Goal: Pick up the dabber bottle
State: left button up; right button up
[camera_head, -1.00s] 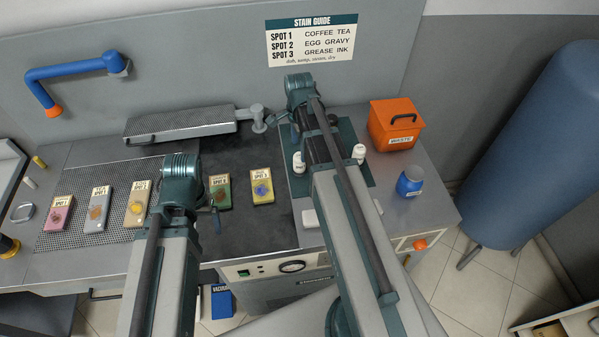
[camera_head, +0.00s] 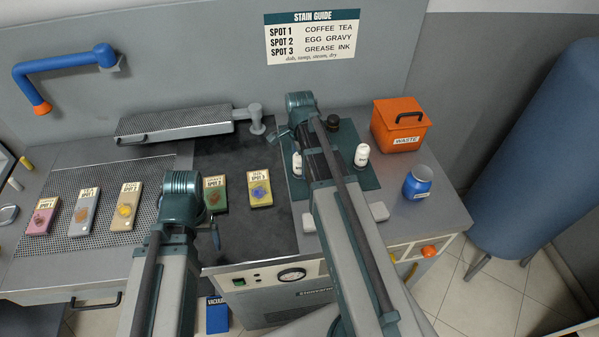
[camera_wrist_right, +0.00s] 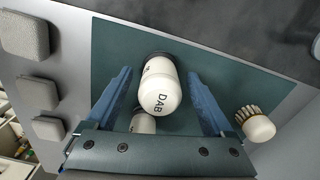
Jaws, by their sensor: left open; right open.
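The dabber bottle (camera_wrist_right: 160,88), white with a rounded top lettered DAB, stands on the green mat in the right wrist view. The blue fingers of my right gripper (camera_wrist_right: 160,100) are apart on either side of it in the picture; I cannot tell whether they touch it. In the head view two white bottles stand on the mat, one at left (camera_head: 297,164) and one at right (camera_head: 361,155); I cannot tell for sure which is the dabber. My right gripper's fingers are mostly hidden there by its arm. My left gripper (camera_head: 215,235) is open and empty at the counter's front.
A second white bottle (camera_wrist_right: 143,124) is partly hidden below the dabber in the wrist view. An orange waste bin (camera_head: 399,125) and blue jar (camera_head: 417,183) stand right of the mat (camera_head: 370,181).

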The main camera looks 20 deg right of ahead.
grip_shut()
dwell(0.4)
